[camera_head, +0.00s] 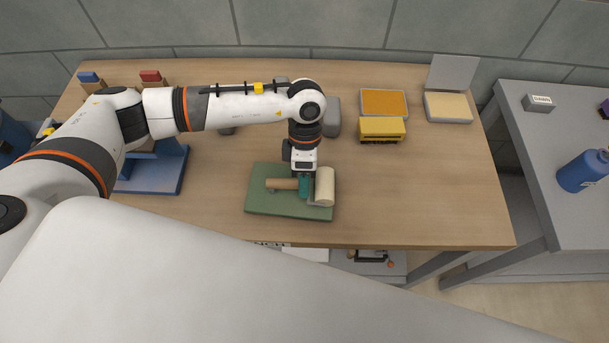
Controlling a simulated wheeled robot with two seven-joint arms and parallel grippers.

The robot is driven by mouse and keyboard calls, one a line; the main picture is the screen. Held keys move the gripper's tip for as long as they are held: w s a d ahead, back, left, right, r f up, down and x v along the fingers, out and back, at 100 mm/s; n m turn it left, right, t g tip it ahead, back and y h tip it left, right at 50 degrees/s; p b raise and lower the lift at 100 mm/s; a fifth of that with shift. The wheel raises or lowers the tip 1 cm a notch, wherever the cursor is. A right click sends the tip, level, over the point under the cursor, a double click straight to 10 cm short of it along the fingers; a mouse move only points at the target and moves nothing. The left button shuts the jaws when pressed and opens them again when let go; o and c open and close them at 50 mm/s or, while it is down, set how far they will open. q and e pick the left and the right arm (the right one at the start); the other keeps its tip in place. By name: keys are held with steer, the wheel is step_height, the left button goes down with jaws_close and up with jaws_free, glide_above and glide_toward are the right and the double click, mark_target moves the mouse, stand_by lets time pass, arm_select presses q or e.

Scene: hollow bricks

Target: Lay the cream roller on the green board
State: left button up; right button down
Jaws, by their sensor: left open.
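The cream roller (325,186) lies on the green board (272,205), near the board's right side. Its brown handle (281,184) points left across the board. My left gripper (305,188) points down at the roller between the handle's end and the cream cylinder. Its teal fingertips are open and hide part of the roller there. I cannot tell whether a fingertip touches the roller. My right gripper is not in view.
A blue rack (165,174) stands left of the board. A yellow brush (381,129), an orange-filled tray (384,102) and an open box (447,107) are at the back right. The table's right front is clear. A grey side table (552,135) holds a blue bottle (583,170).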

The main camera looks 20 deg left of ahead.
arm_select(q)
steer(key=shift+r, duration=0.1)
steer(key=shift+r, duration=0.2)
steer(key=b+v, duration=0.2)
steer(key=v, duration=0.9)
steer(key=shift+w+r+b, duration=0.2)
steer(key=shift+r+b, duration=0.15)
steer(key=shift+b, duration=0.05)
steer(key=shift+a, duration=0.1)
